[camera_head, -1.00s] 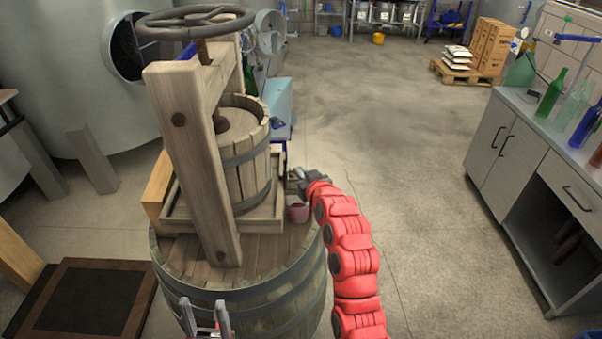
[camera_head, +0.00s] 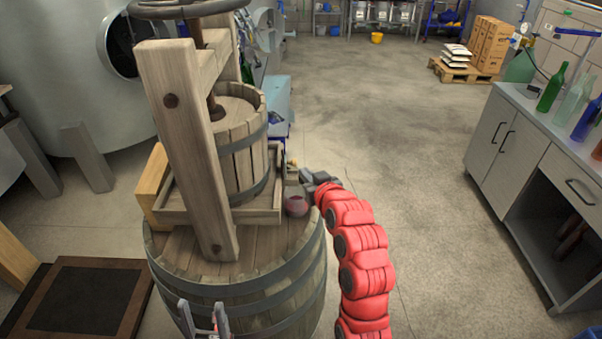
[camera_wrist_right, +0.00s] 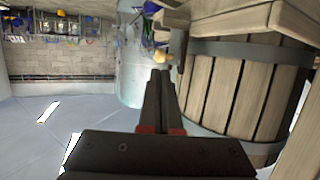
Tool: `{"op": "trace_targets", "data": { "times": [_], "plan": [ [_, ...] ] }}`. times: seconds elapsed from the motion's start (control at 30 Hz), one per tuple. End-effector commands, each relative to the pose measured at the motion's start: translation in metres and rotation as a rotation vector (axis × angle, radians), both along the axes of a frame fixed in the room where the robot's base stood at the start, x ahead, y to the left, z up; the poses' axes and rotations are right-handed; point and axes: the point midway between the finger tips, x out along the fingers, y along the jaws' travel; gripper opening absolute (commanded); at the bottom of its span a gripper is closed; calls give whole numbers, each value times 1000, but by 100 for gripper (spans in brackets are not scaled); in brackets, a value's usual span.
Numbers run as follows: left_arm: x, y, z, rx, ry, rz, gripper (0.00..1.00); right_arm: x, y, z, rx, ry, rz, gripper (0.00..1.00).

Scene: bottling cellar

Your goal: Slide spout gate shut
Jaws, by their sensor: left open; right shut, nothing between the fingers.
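The wooden press tray (camera_head: 205,216) stands on a barrel, with the spout area at its right side. A dark upright plate, seemingly the spout gate (camera_wrist_right: 178,45), and a small yellow knob (camera_wrist_right: 160,54) show just beyond my right fingertips in the wrist view. Whether the gate is open or shut I cannot tell. My right gripper (camera_head: 304,175) is shut and empty beside the spout; its fingers (camera_wrist_right: 160,75) point toward the knob, and contact is unclear. A small reddish cup (camera_head: 296,206) sits below the spout. My left gripper (camera_head: 204,310) is open and empty, low in front of the barrel.
The barrel (camera_head: 255,270) carries the press, whose thick post (camera_head: 185,140) and handwheel (camera_head: 185,8) rise at the left. A counter (camera_head: 530,130) with bottles stands at the right. The floor between is clear. A dark-topped wooden platform (camera_head: 80,303) lies at lower left.

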Motion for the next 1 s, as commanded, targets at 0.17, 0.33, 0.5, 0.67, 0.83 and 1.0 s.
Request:
{"op": "trace_targets", "data": {
  "times": [0.17, 0.33, 0.5, 0.67, 0.83, 1.0],
  "plan": [
    [0, 0, -15, 0, 0, 0, 58, -30, -12, 7, 1, -4, -1, 0],
    [0, 0, -24, 0, 0, 0, 58, -57, -22, 18, 3, -10, -2, 0],
    [0, 0, 11, 0, -1, 0, 58, -75, -31, 33, -3, 0, -5, 0],
    [0, 0, 42, 0, 0, 0, 58, -90, -35, 39, -3, 0, -2, 0],
    [0, 0, 68, 0, 0, 0, 58, -100, -40, 40, -2, -3, -4, 0],
    [0, 0, 80, 0, 0, 0, 58, -107, -41, 38, 0, -2, -2, 0]
  ]
}}
